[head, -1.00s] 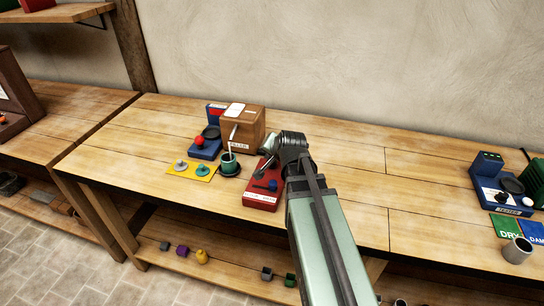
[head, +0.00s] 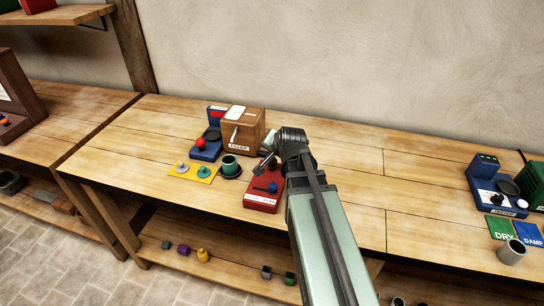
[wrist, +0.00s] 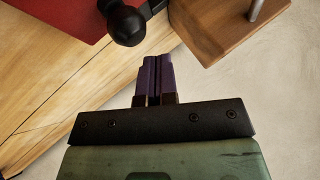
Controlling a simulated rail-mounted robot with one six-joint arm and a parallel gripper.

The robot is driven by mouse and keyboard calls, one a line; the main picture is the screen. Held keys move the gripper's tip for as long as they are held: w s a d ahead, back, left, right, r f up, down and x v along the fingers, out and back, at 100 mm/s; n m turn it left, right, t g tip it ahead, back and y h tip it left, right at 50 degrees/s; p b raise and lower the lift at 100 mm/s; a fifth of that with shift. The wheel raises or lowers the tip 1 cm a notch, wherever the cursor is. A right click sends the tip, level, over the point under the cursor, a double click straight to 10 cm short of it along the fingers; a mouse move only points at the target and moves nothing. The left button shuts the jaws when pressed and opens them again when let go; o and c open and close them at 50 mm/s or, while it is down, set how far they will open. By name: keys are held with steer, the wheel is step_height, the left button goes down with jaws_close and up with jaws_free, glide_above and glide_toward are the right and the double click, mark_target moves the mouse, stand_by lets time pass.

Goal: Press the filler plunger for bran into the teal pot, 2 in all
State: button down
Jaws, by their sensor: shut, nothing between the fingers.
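The teal pot (head: 229,166) stands upright on a dark round base in front of the brown wooden filler box (head: 243,131), labelled FILLER, in the head view. In the wrist view, my gripper (wrist: 155,62) is shut and empty, its purple fingers together. A black knob on a dark stem (wrist: 126,25) is just beyond the fingertips, apart from them in the picture; I cannot tell for sure whether it is the filler's plunger. The filler's wooden side (wrist: 222,25) shows at upper right. In the head view, my wrist hangs right of the filler and the fingertips are hard to make out. The pot's contents are not clear.
A red device (head: 264,195) stands right of the pot. A blue device with a red knob (head: 204,148) is left of the filler. A yellow mat (head: 193,173) holds a grey and a teal lid-like piece. A blue tester (head: 497,190) stands far right.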

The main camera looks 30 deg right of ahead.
mark_target(274, 158)
step_height(274, 158, up, 5)
steer(key=p, duration=0.5)
steer(key=shift+r, duration=0.1)
stand_by(2.3)
steer(key=r+m+y+p, duration=0.1)
steer(key=m+y, duration=0.1)
steer(key=m, duration=0.1)
steer(key=r+m+y+p, duration=0.1)
steer(key=m, duration=0.3)
steer(key=a+r+m+g+y+p, duration=0.1)
steer(key=m+y, duration=0.1)
steer(key=m, duration=0.1)
steer(key=shift+s+r+m+y+p, duration=0.1)
steer(key=shift+r+m+y+p, duration=0.2)
steer(key=shift+r+m+p, duration=0.1)
